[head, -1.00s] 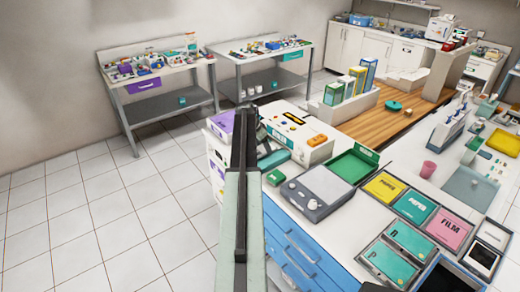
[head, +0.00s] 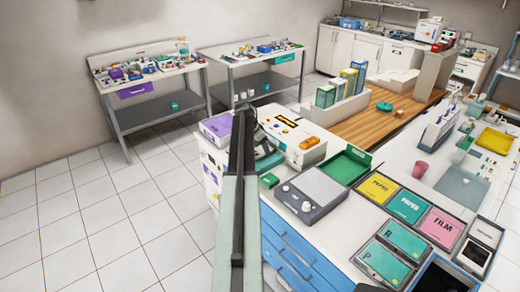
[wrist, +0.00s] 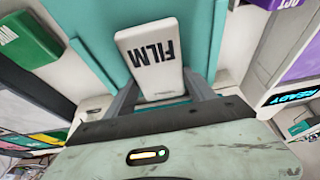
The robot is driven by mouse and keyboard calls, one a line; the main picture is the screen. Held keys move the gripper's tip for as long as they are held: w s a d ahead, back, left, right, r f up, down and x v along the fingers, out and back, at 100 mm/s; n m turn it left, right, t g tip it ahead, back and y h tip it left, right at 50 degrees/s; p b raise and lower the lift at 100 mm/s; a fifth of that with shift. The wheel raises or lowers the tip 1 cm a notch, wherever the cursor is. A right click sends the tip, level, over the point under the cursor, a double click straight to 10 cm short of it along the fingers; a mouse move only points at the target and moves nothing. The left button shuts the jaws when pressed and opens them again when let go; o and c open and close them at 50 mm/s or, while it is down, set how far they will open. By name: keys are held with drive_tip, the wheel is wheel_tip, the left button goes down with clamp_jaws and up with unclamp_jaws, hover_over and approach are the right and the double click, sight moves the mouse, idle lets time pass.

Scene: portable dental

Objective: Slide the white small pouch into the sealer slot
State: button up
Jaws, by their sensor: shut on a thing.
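In the wrist view, my gripper (wrist: 162,98) is shut on a small white pouch (wrist: 150,55) marked FILM. The pouch points away from the jaws, above a flat teal surface (wrist: 95,22). I cannot tell whether it touches that surface. A lit READY display (wrist: 292,96) shows at the right. In the head view, my arm reaches over the counter and hides most of the gripper and the pouch. A white machine (head: 306,157) with a dark panel stands just right of the arm's end. I cannot make out the sealer slot.
A purple-topped box (head: 216,126) stands left of the arm. A grey scale (head: 312,193), a green tray (head: 347,165) and a small green box (head: 269,180) lie close by. Trays marked PAPER and FILM (head: 443,228) fill the counter to the right. The floor at left is clear.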

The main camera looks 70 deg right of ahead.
drive_tip(key=o, duration=1.5)
drive_tip(key=p+v, duration=0.7)
drive_tip(key=v, duration=0.1)
drive_tip(key=shift+s, duration=0.1)
drive_tip(key=shift+f, duration=0.15)
